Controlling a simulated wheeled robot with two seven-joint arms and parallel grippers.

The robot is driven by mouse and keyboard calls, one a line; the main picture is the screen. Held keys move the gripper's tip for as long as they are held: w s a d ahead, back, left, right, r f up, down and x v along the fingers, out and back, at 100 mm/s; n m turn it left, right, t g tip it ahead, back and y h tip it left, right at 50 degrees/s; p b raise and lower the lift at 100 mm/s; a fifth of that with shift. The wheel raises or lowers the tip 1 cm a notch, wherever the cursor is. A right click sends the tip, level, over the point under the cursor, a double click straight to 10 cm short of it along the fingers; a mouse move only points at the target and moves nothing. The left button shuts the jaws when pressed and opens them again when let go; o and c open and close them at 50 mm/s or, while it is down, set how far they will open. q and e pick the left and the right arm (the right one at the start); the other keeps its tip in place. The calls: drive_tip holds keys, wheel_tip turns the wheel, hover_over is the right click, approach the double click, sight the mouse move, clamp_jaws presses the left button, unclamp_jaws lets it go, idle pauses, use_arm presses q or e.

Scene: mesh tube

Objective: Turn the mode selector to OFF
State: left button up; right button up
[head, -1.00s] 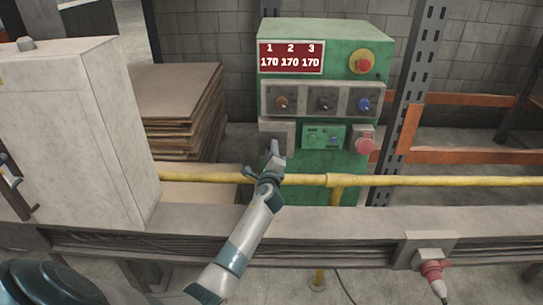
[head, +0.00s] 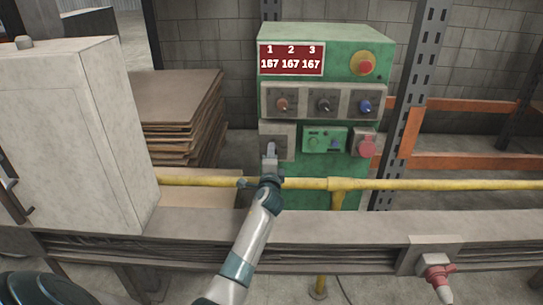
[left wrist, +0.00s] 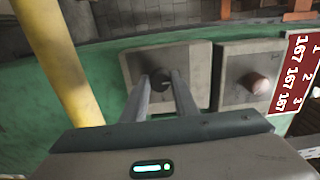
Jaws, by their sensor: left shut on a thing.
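The green control cabinet (head: 335,36) stands beyond the rail. A grey plate (head: 271,131) sits at its lower left, partly behind my left gripper (head: 270,149). In the left wrist view a small black knob (left wrist: 160,77) on this plate lies between the fingers of my left gripper (left wrist: 161,84). It appears to be the mode selector; its label and pointer position cannot be read. The gripper is shut on the knob. My right gripper is not in view.
The red display (head: 291,58) reads 167 three times. Brown (head: 282,104), black (head: 323,105) and blue (head: 365,105) knobs sit above the plate. A red button (head: 364,65) is at upper right. A yellow pipe (head: 430,184) runs across in front; a pale box (head: 70,130) stands left.

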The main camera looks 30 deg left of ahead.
use_arm(q)
drive_tip(key=o, duration=1.1)
drive_tip(key=shift+c, duration=0.2)
drive_tip(key=shift+s, duration=0.1)
drive_tip(key=v, duration=1.7)
drive_tip(key=shift+s+b, duration=0.15)
drive_tip(key=shift+b, duration=0.2)
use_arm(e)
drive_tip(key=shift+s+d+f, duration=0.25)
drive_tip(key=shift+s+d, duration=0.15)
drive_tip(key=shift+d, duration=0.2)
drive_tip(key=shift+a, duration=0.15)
